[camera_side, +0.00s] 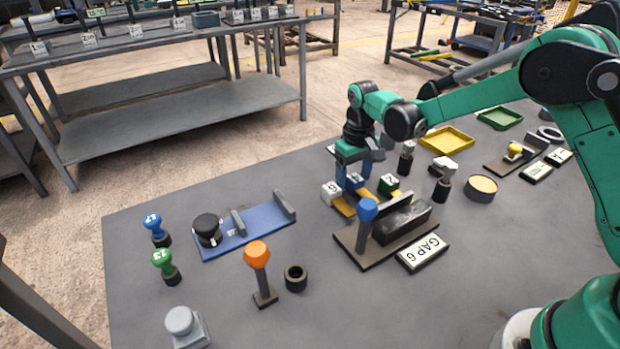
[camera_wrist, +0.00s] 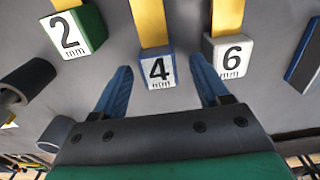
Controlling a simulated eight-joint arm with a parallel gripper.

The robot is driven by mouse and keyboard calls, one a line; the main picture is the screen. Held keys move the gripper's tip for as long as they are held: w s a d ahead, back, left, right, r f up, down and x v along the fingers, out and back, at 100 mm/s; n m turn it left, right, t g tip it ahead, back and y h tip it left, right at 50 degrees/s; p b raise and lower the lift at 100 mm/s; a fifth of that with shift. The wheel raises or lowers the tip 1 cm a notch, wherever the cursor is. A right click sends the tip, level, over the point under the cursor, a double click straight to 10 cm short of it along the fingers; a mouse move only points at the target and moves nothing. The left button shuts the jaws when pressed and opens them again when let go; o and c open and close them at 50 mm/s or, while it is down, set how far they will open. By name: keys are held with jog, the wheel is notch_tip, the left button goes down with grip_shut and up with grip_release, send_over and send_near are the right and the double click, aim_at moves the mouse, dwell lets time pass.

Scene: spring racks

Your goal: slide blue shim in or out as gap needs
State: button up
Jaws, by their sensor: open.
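The blue shim has a blue block marked 4 mm (camera_wrist: 157,70) with a yellow strip running away from it; the block also shows in the side view (camera_side: 353,182). My gripper (camera_wrist: 160,70) is open, one blue finger on each side of that block, with visible space on both sides. In the side view my gripper (camera_side: 350,168) is right above the block; I cannot tell its exact height. The gap fixture (camera_side: 345,233) has a dark base, dark blocks and a blue-knobbed post. A card reading GAP 6 (camera_side: 422,252) lies in front of it.
A white 6 mm shim (camera_wrist: 228,55) and a green 2 mm shim (camera_wrist: 75,30) flank the blue one closely. Dark posts (camera_side: 442,185) stand to the right. A blue plate (camera_side: 262,228) and an orange-knobbed post (camera_side: 257,256) are left and in front.

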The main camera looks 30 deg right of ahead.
aim_at(354, 176)
jog(key=shift+r, duration=2.55)
jog(key=shift+s+r, duration=0.1)
jog(key=shift+r, duration=0.05)
jog(key=s+r+t, duration=0.3)
jog(key=s, duration=0.4)
jog(key=s+a+r+t, duration=0.1)
jog(key=s+r+t, duration=0.3)
jog(key=s, duration=0.4)
